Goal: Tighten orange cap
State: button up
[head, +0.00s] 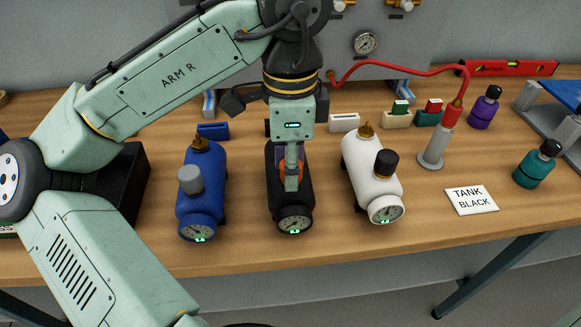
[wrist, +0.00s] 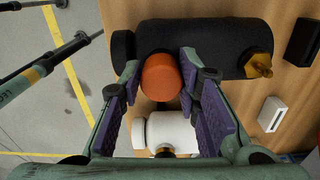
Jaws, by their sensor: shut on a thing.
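The black tank (head: 275,201) lies on the bench between a blue tank and a white tank, its gauge facing the front edge. It also spans the top of the wrist view (wrist: 215,40). The orange cap (wrist: 160,80) sits on the tank's upper side, near one end. My gripper (head: 292,184) points down over the black tank. In the wrist view its purple-padded fingers (wrist: 160,72) are on opposite sides of the orange cap, shut on it. In the head view the fingers hide most of the cap. Its thread is hidden.
A blue tank (head: 200,207) with a grey cap stands left. A white tank (head: 365,170) with a black cap stands close on the right. A "TANK BLACK" card (head: 471,200) lies further right. A red hose (head: 410,69) arches behind. The bench front is clear.

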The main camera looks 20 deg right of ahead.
jog(key=m, duration=0.3)
jog(key=shift+m, duration=0.3)
grip_shut()
jog(key=o, duration=1.1)
grip_release()
jog(key=shift+s, duration=0.1)
jog(key=shift+o, duration=0.2)
jog(key=shift+d, duration=0.1)
jog(key=shift+d, duration=0.1)
jog(key=n, duration=0.4)
